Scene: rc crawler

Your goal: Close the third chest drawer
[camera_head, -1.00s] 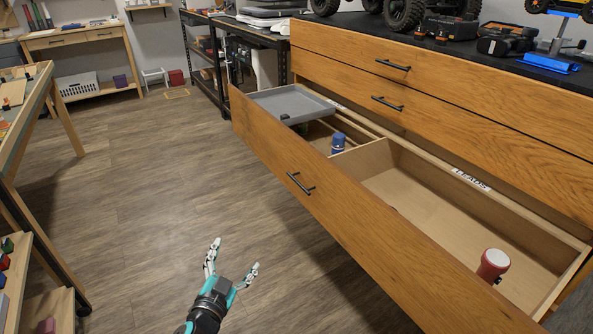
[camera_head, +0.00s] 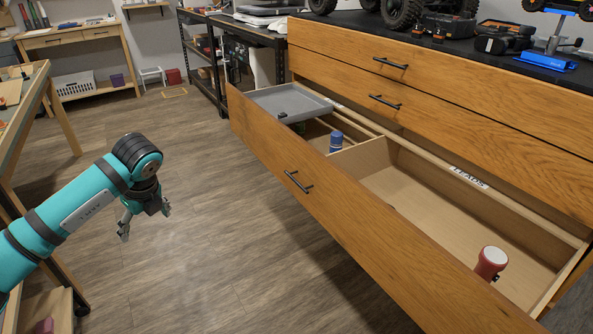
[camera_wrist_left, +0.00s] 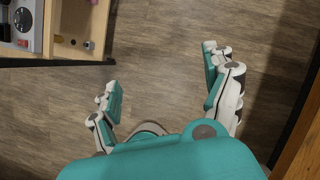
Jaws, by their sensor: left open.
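The third chest drawer (camera_head: 345,229) is pulled far out of the wooden chest, with its inside in full view from above. Its black bar handle (camera_head: 298,181) is on the front face. The two drawers above it, upper (camera_head: 440,78) and second (camera_head: 440,115), are shut. My left gripper (camera_head: 145,220) is over the floor to the left of the drawer front, apart from it. Its fingers are spread and empty, as the left wrist view also shows (camera_wrist_left: 160,75). My right gripper is not in view.
The drawer holds a grey tray (camera_head: 291,101), a blue bottle (camera_head: 336,142) and a red cylinder (camera_head: 490,263). Toy vehicles and a blue stand (camera_head: 545,61) are on the chest top. A wooden workbench (camera_head: 47,84) stands at left. The floor between is clear.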

